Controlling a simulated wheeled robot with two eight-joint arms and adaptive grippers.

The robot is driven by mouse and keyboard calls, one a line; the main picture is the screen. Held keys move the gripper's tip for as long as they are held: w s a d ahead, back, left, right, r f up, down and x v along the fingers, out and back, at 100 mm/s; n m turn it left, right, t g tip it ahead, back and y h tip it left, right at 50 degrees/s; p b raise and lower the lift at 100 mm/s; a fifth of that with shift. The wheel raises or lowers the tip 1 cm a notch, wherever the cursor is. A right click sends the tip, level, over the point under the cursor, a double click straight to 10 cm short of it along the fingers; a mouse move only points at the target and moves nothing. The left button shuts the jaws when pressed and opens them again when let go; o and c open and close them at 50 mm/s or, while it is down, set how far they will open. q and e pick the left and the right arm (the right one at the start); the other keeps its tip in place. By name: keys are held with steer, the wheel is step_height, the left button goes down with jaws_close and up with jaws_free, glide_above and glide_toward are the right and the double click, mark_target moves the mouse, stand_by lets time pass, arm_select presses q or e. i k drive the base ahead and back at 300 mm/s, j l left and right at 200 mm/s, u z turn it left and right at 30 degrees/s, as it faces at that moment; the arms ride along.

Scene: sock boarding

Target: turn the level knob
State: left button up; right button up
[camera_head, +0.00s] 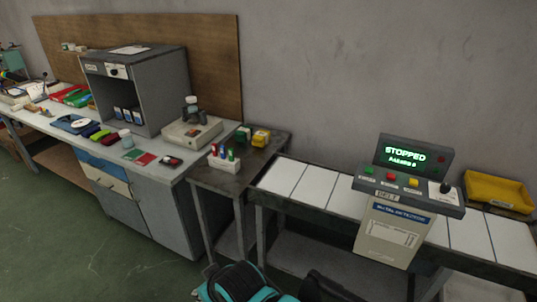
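A control console (408,190) stands at the belt on the right. A dark upright knob or lever (446,187) stands at the top's right end, beside a white label. Another small dark knob (115,71) sits on a white plate on the grey cabinet at left. I cannot read which one is marked level. Neither gripper shows; only teal and black parts of my own body show at the bottom edge.
A white segmented belt (313,190) runs under the console. A yellow bin (498,192) stands behind it at right. A dark side table (238,176) holds a marker holder and a yellow item. The workbench (60,124) at left is cluttered. Green floor is open at left.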

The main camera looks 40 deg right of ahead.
mark_target(445, 188)
steer(key=i+l+z, duration=0.1)
steer(key=i+z, duration=0.2)
steer(key=z, duration=0.15)
steer(key=i+z, duration=0.45)
steer(key=i+j+z, duration=0.2)
steer(key=z, duration=2.3)
